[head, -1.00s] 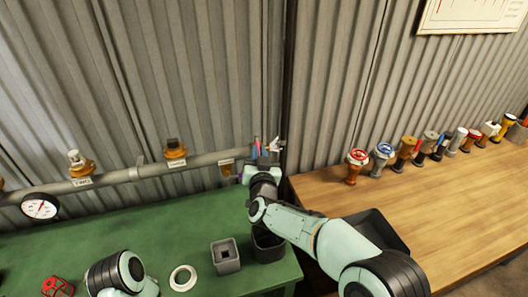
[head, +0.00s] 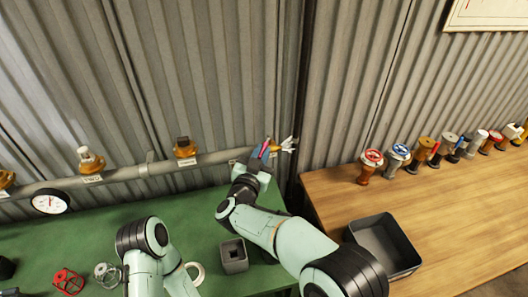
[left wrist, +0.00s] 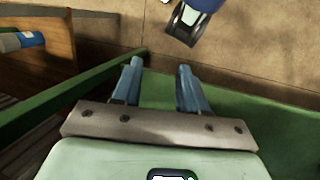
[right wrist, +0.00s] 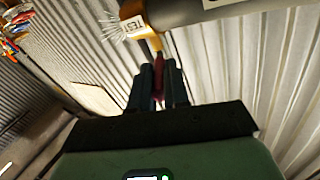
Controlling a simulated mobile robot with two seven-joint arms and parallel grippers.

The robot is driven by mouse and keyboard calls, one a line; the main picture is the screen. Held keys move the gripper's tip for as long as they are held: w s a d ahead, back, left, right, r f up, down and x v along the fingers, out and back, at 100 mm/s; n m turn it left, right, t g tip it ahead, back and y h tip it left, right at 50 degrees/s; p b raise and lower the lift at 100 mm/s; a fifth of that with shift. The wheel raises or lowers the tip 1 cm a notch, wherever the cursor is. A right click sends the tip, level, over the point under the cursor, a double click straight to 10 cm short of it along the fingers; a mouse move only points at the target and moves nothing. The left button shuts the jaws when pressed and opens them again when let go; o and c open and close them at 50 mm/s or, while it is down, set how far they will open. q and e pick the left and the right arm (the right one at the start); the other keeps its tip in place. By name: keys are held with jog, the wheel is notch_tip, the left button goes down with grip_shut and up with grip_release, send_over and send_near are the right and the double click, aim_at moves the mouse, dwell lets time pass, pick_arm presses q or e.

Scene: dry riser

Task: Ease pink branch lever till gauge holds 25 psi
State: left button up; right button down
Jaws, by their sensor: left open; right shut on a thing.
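The pink lever (right wrist: 158,80) shows dark pink between the fingers of my right gripper (right wrist: 158,68) in the right wrist view. The gripper is shut on it, below an orange-brown fitting at the pipe's end. In the head view my right gripper (head: 265,150) is at the right end of the pipe (head: 115,176), with a sliver of the lever showing. White spray (head: 288,144) comes out there. The round white gauge (head: 50,201) is on the left; its reading is too small to tell. My left gripper (left wrist: 158,75) is open and empty.
Other valves (head: 90,160) sit along the pipe. The green bench (head: 205,215) holds a grey square cup (head: 233,255), a white ring and a red handwheel (head: 67,281). The wooden table (head: 450,215) carries a dark tray (head: 405,265) and a row of several valves.

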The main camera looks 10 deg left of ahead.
jog(key=c, duration=1.1)
grip_release()
jog(key=shift+s+a+f, duration=0.1)
jog(key=shift+s, duration=0.45)
pick_arm(q)
jog(key=s+f+b, duration=0.2)
jog(key=f+b, duration=0.1)
jog(key=f, duration=0.1)
jog(key=shift+s+f, duration=0.1)
jog(key=shift+s, duration=0.3)
pick_arm(e)
jog(key=s+a, duration=0.1)
jog(key=s, duration=1.1)
jog(key=shift+a, duration=0.4)
jog(key=shift+s, duration=0.1)
